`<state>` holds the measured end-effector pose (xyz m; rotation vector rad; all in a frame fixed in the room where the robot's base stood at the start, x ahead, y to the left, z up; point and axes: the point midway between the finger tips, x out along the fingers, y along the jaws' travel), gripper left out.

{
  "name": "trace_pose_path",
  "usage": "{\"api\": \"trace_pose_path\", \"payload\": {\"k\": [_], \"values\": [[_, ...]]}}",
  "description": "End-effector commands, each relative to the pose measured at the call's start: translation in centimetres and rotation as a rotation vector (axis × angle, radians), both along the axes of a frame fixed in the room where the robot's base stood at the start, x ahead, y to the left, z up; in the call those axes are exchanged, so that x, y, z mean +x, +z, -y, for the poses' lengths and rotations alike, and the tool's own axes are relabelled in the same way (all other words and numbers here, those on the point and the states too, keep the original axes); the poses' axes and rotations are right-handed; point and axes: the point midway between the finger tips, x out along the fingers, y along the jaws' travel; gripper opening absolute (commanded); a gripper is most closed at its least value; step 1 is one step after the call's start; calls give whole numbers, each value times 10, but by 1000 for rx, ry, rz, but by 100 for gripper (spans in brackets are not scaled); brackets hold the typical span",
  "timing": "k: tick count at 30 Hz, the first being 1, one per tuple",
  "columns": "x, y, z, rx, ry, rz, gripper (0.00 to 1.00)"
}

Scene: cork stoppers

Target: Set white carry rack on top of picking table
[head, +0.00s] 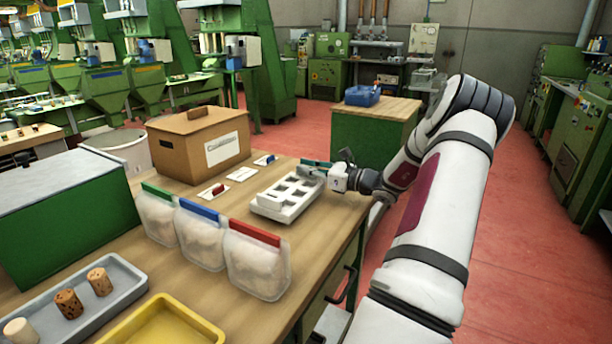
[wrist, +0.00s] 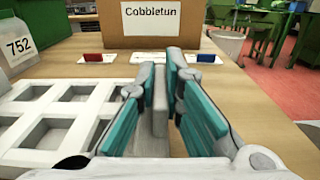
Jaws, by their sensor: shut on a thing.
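The white carry rack (head: 283,211), a pale block with several square pockets, is at the right side of the near wooden-topped table (head: 205,300). It looks level, and its pockets look empty; I cannot tell whether it touches the tabletop. It fills the left of the wrist view (wrist: 60,112). My gripper (head: 318,168) is at the rack's far right end. Its teal fingers (wrist: 160,88) are closed around a narrow pale upright part, apparently of the rack. A second wooden-topped green table (head: 385,104) stands beyond; which one is the picking table is not marked.
A cardboard box (head: 180,155) and small cards with coloured clips (head: 241,174) lie behind the rack. Clear bags (head: 255,268) stand in front of it. A grey tray of corks (head: 125,275) and a yellow tray (head: 165,322) are nearer. A blue bin (head: 362,96) sits on the far table.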

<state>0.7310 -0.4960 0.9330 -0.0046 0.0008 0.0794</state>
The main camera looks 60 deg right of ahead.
Motion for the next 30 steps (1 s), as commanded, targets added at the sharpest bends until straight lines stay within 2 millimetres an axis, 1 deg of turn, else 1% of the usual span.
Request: {"api": "trace_pose_path", "payload": {"k": [1,3,13,14,15,16,26,30], "values": [[0,-8,0,3,0,2,0],[0,-15,0,2,0,2,0],[0,-17,0,0,0,2,0],[0,-17,0,0,0,1,15],[0,-17,0,0,0,1,25],[0,-17,0,0,0,1,29],[0,-15,0,-1,0,1,29],[-13,-15,2,0,-2,1,29]]}}
